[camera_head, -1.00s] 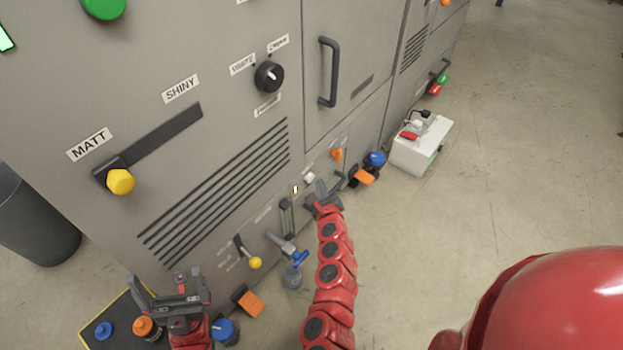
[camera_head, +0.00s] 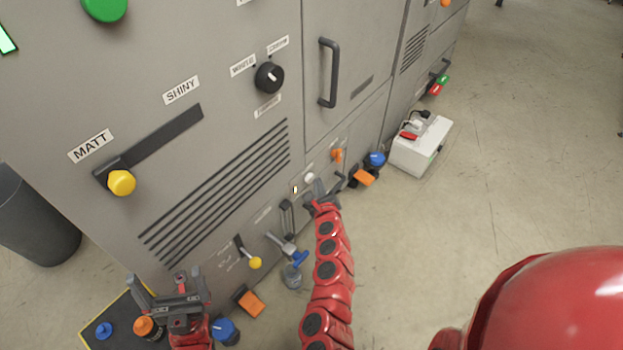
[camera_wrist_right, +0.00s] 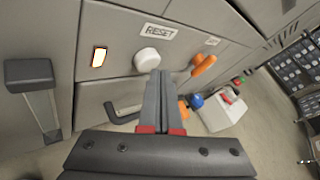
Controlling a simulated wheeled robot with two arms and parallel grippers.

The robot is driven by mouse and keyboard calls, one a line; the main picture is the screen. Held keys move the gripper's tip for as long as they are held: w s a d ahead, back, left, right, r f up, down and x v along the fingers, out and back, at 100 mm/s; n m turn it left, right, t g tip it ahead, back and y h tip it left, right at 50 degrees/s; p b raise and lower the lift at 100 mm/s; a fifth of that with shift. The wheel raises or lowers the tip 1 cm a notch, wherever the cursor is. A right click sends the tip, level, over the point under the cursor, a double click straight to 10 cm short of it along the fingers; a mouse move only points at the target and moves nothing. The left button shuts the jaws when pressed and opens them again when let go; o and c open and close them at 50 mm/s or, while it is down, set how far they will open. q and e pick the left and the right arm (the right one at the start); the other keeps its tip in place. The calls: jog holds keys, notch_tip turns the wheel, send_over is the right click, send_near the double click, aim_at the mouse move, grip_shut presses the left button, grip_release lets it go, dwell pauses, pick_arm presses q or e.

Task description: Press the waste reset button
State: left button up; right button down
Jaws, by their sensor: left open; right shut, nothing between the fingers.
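The white round reset button (camera_head: 309,178) is low on the grey machine front. In the right wrist view the button (camera_wrist_right: 147,60) sits below a RESET label (camera_wrist_right: 160,31), beside a lit amber lamp (camera_wrist_right: 99,57). My right gripper (camera_head: 317,191) is just below the button in the head view. In the right wrist view my right gripper (camera_wrist_right: 160,76) is shut and empty, its tips overlapping the button's lower right edge; I cannot tell whether they touch. My left gripper (camera_head: 160,286) is open at the lower left, away from the button.
An orange knob (camera_head: 337,155) is right of the button. A dark bent handle (camera_wrist_right: 122,112) is below it. A white box (camera_head: 421,145) stands on the floor; floor to the right is clear.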

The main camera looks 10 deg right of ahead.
jog(key=shift+w+a, duration=0.45)
dwell(0.7)
jog(key=shift+d, duration=0.1)
jog(key=shift+s+d, duration=0.55)
jog(key=shift+s, duration=0.2)
jog(key=s+d, duration=0.1)
jog(key=s, duration=0.1)
jog(key=s+d+b, duration=0.1)
jog(key=s+d, duration=0.1)
dwell(0.6)
dwell(0.6)
